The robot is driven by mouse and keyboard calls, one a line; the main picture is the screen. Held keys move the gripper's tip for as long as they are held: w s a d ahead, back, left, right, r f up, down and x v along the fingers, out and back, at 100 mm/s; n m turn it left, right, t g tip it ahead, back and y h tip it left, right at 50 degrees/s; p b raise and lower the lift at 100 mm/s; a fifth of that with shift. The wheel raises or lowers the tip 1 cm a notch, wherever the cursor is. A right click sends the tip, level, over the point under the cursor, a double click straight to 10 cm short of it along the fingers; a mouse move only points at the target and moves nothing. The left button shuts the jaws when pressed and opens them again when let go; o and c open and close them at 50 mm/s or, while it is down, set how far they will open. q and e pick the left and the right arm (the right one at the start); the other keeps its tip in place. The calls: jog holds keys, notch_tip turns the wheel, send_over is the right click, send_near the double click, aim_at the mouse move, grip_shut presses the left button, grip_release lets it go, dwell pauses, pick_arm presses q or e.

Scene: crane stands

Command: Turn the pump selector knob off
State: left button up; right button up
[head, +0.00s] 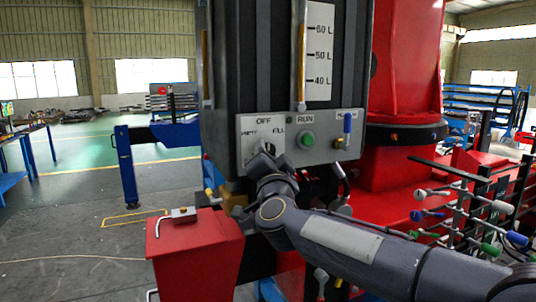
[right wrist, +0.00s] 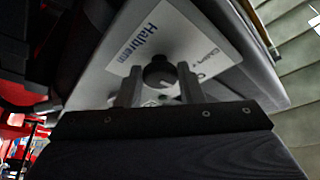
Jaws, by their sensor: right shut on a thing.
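The pump selector knob (right wrist: 158,72) is dark and round, on a light panel plate in the right wrist view. In the head view the selector panel (head: 325,128) is grey, with OFF printed above the knob, FILL to its right and a label I cannot read clearly to its left. My right gripper (head: 266,154) is at the knob and hides most of it. In the right wrist view the two fingers of my right gripper (right wrist: 160,86) stand on either side of the knob, shut on it. Where the pointer stands is unclear. My left gripper is not in view.
A green RUN button (head: 307,140) and a blue-handled lever (head: 347,125) sit on the same panel to the right. A red box (head: 195,250) stands below left. Several coloured-knob levers (head: 490,215) stick out at the right. The floor at the left is open.

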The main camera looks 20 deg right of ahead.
dwell(0.3)
jog(key=o, duration=1)
jog(key=shift+c, duration=0.2)
jog(key=shift+s, duration=0.1)
jog(key=b+v, duration=0.2)
jog(key=v, duration=0.5)
jog(key=shift+s, duration=0.35)
jog(key=shift+f, duration=0.1)
jog(key=s+d+f+n+g+y, duration=0.1)
jog(key=s+f+n+g+y, duration=0.3)
jog(key=s+f, duration=1)
jog(key=s+d+f+n+g+y, duration=0.1)
jog(key=s+f+n+g+y, duration=0.2)
jog(key=s+f+g, duration=0.8)
jog(key=s+f+n, duration=0.2)
jog(key=s+f, duration=0.2)
jog(key=f, duration=0.4)
jog(key=shift+f+n+y, duration=0.4)
